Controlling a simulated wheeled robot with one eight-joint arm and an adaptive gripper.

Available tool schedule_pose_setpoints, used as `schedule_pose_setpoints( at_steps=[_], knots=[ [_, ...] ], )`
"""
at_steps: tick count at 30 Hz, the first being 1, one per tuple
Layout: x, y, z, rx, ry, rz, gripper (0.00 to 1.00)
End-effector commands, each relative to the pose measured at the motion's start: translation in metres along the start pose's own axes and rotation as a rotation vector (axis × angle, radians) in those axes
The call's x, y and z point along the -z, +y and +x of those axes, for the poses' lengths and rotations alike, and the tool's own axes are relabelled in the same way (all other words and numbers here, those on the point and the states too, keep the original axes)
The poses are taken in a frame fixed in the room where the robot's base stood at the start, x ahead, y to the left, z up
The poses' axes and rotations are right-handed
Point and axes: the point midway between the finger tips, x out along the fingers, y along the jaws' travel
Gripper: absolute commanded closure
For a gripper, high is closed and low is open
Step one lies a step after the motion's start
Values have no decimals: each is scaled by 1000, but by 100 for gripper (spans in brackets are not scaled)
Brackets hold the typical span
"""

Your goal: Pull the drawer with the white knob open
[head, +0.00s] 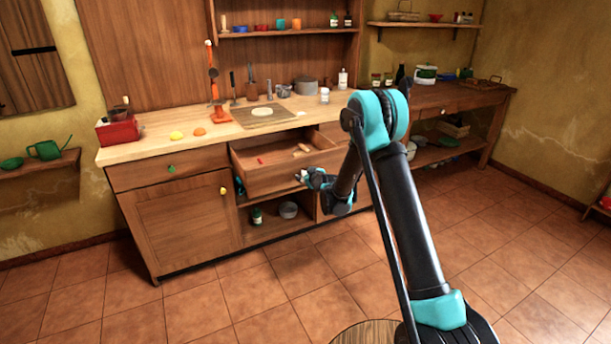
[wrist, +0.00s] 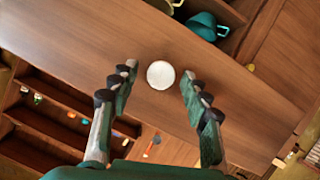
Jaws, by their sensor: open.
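The middle drawer (head: 272,182) under the worktop stands pulled out, with its inside and a few small items showing from above. Its round white knob (wrist: 161,75) shows in the wrist view on the drawer's wooden front (wrist: 90,40). My gripper (head: 306,177) is at the drawer front, partly hidden by its own wrist in the head view. In the wrist view my gripper (wrist: 158,82) is open, with one finger on each side of the knob and gaps between. The fingers do not appear to touch the knob.
A drawer with a green knob (head: 171,169) and a door with a yellow knob (head: 223,191) are shut at the left.

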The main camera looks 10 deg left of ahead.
Motion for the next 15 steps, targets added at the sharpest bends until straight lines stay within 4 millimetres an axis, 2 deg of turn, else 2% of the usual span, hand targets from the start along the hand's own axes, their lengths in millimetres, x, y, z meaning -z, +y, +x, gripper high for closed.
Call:
schedule_pose_setpoints(
  at_steps=[5, 8, 15],
  knots=[
    [0, 0, -3, 0, 0, 0, 53],
    [0, 0, -13, 0, 0, 0, 53],
    [0, 0, -60, 0, 0, 1, 53]
  ],
)
